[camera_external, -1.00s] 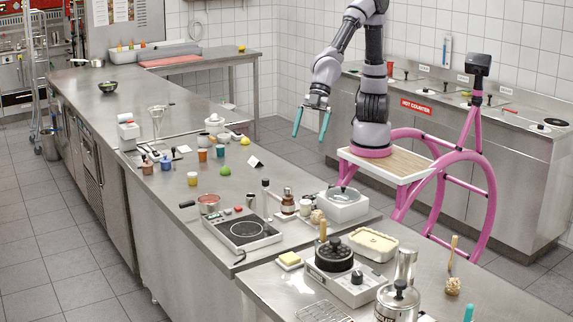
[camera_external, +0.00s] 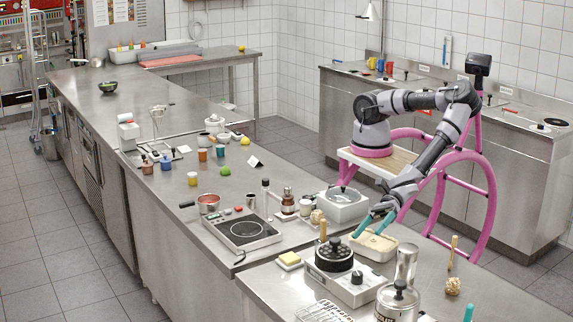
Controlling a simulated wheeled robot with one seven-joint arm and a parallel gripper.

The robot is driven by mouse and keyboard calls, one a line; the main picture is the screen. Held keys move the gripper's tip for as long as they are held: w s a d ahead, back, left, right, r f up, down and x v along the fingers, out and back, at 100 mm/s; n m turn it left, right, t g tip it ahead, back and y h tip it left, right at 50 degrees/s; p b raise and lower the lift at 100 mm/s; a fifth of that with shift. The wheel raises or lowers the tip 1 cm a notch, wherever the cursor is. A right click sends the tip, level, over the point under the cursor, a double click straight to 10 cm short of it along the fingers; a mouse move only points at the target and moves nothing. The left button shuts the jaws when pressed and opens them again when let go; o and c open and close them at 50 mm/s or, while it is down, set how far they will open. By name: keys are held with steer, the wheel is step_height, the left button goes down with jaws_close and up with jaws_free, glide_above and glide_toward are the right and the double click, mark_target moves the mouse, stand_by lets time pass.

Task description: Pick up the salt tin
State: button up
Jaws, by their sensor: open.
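My gripper (camera_external: 365,235) has two teal fingers, spread apart with nothing visible between them. They point down and left, and in the picture their tips lie over the back left part of a cream rectangular tub (camera_external: 384,256) with pale contents. I cannot tell whether they touch it. I cannot tell for sure which thing is the salt tin. A round metal canister (camera_external: 397,304) with a lid knob and a label with dark print stands upright at the front edge of the view, partly cut off. Its print is too small to read, and my gripper is apart from it.
A scale-like device (camera_external: 347,287) with a dark round holder stands left of the tub. A tall clear-grey cylinder (camera_external: 406,264) stands right of it. Butter (camera_external: 289,258) and a wire rack (camera_external: 322,311) lie to the left. The right counter end has free room.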

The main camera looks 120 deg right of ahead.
mark_target(406, 257)
steer(key=s+a+n+y, duration=0.6)
steer(key=s+a+n, duration=0.2)
steer(key=a+n, duration=0.15)
steer(key=x, duration=1)
steer(key=shift+w+a+r, duration=0.1)
steer(key=shift+a, duration=0.1)
steer(key=c, duration=1.5)
jaws_close()
steer(key=shift+r, duration=0.1)
